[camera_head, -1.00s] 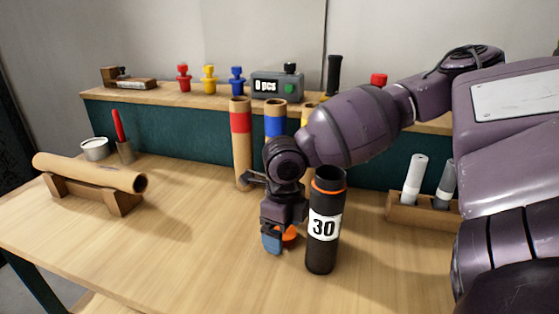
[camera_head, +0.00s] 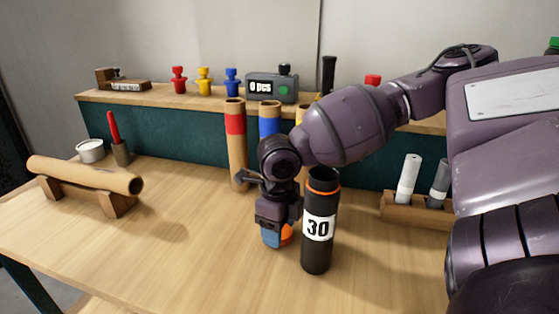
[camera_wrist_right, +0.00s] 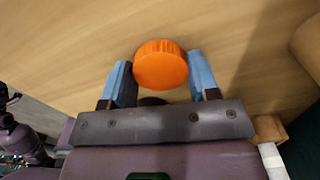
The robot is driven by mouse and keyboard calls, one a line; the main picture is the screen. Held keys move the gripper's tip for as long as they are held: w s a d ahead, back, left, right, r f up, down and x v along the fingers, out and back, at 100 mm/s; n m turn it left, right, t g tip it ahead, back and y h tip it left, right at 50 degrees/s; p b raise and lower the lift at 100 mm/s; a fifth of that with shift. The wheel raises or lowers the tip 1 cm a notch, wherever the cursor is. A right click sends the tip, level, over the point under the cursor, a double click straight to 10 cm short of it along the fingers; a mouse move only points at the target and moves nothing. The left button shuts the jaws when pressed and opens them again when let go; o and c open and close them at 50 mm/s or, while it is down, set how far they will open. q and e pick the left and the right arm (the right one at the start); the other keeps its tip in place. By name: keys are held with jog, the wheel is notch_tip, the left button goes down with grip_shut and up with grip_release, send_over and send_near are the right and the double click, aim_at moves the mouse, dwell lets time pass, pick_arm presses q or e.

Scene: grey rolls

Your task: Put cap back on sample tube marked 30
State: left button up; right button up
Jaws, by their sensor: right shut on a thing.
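The black sample tube marked 30 (camera_head: 318,245) stands upright on the table in the head view, open at the top with an orange ring below its rim. My right gripper (camera_head: 279,236) is just left of the tube, low beside it, pointing down. It is shut on the orange cap (camera_wrist_right: 160,68), a ribbed round disc between the blue fingertips in the right wrist view. In the head view the cap (camera_head: 287,233) shows only partly behind a finger. The cap is apart from the tube's mouth. My left gripper is not in view.
Cardboard tubes with red (camera_head: 236,125) and blue bands stand behind my gripper. A wooden holder (camera_head: 412,210) with white and grey rolls is at right. A brown roll (camera_head: 85,173) lies on a stand at left. The table's front left is clear.

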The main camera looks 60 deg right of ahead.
notch_tip(320, 180, up, 5)
jog(key=shift+r+p, duration=0.2)
jog(key=shift+p, duration=0.75)
pick_arm(q)
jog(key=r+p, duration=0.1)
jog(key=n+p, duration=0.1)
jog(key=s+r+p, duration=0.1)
jog(key=p, duration=0.1)
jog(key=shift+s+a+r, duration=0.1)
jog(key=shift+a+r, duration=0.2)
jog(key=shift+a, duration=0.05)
pick_arm(e)
notch_tip(320, 180, up, 14)
jog(key=shift+r, duration=0.15)
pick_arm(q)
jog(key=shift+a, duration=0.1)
pick_arm(e)
jog(key=a+f+n, duration=0.3)
jog(key=a+n, duration=0.7)
jog(key=n, duration=0.7)
jog(key=a+f+n, duration=0.3)
jog(key=a+n, duration=0.8)
jog(key=n, duration=0.7)
jog(key=shift+s, duration=0.45)
